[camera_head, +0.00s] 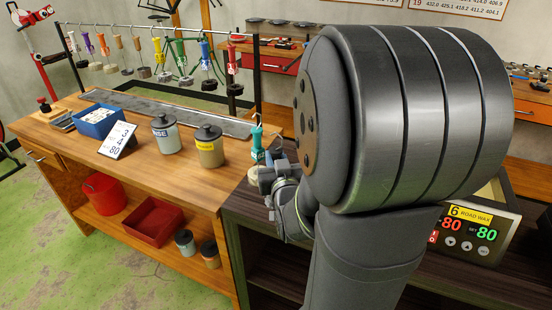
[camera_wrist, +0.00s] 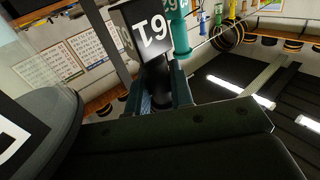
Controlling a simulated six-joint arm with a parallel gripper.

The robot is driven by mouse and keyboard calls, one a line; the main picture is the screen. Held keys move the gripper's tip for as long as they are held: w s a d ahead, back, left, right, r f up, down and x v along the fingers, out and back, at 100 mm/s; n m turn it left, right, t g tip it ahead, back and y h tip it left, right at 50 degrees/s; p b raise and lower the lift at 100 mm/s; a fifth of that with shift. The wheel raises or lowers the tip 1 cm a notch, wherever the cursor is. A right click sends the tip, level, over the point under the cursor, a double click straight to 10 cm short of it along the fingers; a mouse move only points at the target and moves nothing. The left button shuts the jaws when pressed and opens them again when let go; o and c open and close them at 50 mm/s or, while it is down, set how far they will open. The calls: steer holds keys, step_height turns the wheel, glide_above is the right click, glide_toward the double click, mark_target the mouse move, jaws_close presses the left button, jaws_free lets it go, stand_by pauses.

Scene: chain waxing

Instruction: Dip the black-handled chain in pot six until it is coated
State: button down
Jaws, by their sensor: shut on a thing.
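My gripper (camera_wrist: 157,95) is shut on a black handle (camera_wrist: 155,72) topped by a black block (camera_wrist: 145,28) with white numbers. In the head view my gripper (camera_head: 268,178) is partly hidden by my own arm, at the right end of the wooden bench. The chain below the handle does not show clearly. The pot six unit (camera_head: 468,238), with a yellow "6 ROAD WAX" label and readings of 80, stands at the right. My arm hides its pot opening.
A teal-handled hanger (camera_head: 257,143) is close beside my gripper. Several coloured hangers hang from the rack (camera_head: 160,27). Two lidded jars (camera_head: 209,148), a blue bin (camera_head: 98,122) and a number card (camera_head: 118,141) stand on the bench (camera_head: 190,178).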

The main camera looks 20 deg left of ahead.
mark_target(276, 132)
steer(key=shift+r, duration=3.05)
steer(key=shift+r, duration=1)
